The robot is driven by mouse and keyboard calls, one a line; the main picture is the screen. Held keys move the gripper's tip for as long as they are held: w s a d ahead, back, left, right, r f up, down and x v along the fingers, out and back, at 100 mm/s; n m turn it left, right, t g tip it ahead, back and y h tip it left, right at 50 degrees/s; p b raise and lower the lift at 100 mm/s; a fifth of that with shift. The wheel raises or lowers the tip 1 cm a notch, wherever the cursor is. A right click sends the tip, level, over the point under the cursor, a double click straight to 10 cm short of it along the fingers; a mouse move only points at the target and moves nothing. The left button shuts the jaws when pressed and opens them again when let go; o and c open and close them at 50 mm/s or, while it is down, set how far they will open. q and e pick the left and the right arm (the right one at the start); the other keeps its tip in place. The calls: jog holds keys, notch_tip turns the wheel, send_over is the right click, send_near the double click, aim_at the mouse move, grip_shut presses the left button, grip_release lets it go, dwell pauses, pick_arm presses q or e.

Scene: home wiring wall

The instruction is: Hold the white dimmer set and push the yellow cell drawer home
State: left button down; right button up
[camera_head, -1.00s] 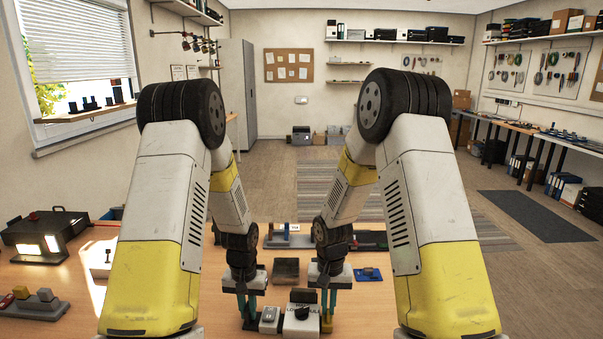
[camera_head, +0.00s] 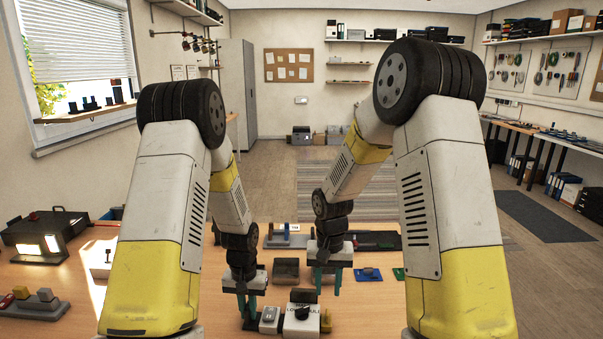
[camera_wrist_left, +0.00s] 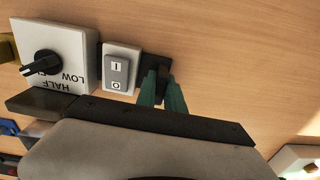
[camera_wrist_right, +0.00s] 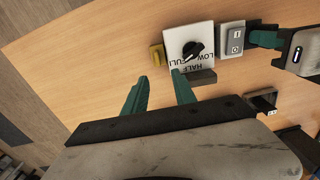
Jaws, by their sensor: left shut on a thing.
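The white dimmer set stands on the wooden table. Its dimmer box (camera_head: 300,325) has a black knob and LOW, HALF, FULL marks, also clear in the right wrist view (camera_wrist_right: 207,39). A rocker switch (camera_wrist_left: 117,70) stands beside the box. The yellow cell drawer (camera_wrist_right: 156,57) is at the box's other side, at the right in the head view (camera_head: 326,321); any gap is too small to judge. My left gripper (camera_head: 247,314) is shut on the dark end piece (camera_wrist_left: 156,62) beside the switch. My right gripper (camera_wrist_right: 160,88) is open and empty, above the table beyond the box and drawer.
A dark grey block (camera_head: 286,270) stands behind the set. A blue part (camera_head: 368,274) and a green part (camera_head: 399,273) lie to the right. A grey holder (camera_head: 36,306) and a lamp box (camera_head: 45,236) are at the left. Table between holder and set is clear.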

notch_tip(320, 180, up, 5)
jog(key=shift+r, duration=0.1)
pick_arm(q)
jog(key=c, duration=1.4)
grip_release()
jog(key=shift+o, duration=0.2)
